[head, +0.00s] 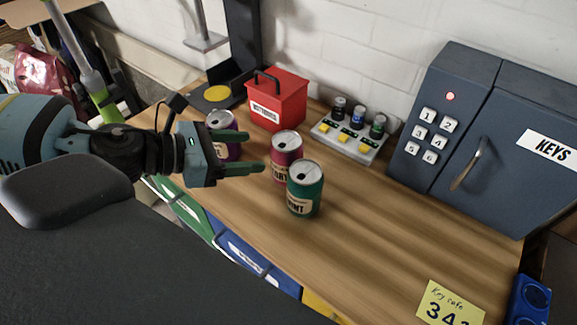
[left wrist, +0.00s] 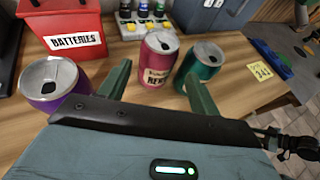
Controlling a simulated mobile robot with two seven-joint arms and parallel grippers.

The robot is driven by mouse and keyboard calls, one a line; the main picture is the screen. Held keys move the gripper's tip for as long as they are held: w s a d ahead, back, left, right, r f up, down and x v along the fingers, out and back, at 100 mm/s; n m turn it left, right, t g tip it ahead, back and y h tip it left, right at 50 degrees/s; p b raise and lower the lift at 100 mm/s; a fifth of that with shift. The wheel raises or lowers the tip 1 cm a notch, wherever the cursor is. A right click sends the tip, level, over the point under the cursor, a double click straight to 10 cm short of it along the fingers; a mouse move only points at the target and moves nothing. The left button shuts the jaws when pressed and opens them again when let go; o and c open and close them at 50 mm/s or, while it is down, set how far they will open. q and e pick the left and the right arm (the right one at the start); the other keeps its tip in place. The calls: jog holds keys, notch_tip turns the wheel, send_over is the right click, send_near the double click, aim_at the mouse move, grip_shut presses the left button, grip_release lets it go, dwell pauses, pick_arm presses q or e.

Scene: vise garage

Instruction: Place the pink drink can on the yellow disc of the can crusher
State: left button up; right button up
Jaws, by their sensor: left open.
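The pink drink can (head: 287,152) stands upright on the wooden bench, between a purple can (head: 233,148) and a green can (head: 305,192). In the left wrist view the pink can (left wrist: 159,65) stands ahead, between the lines of my two fingers. My left gripper (head: 257,152) is open and empty, just left of the pink can, with its fingers pointing at it. The yellow disc (head: 217,93) lies bare on the dark base of the can crusher (head: 243,78) at the back left of the bench.
A red BATTERIES box (head: 277,103) stands between the crusher and the cans. Behind the cans is a grey rack (head: 349,143) with buttons and small bottles. A blue key safe (head: 480,135) stands at right. The bench's right front is mostly clear, with a yellow note (head: 449,304).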

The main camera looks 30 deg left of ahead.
aim_at(272, 148)
pick_arm(q)
jog(key=shift+x, duration=1)
jog(key=shift+w+f, duration=0.1)
jog(key=shift+w, duration=0.1)
jog(key=shift+w+d, duration=0.35)
jog(key=shift+w, duration=0.1)
jog(key=x, duration=0.3)
jog(key=shift+w+f, duration=0.1)
jog(key=shift+w, duration=0.05)
jog(key=shift+w+d+f, duration=0.2)
jog(key=shift+w+d, duration=0.05)
pick_arm(e)
jog(key=shift+w+d+r, duration=0.15)
jog(key=shift+w+r, duration=0.1)
jog(key=shift+r, duration=0.05)
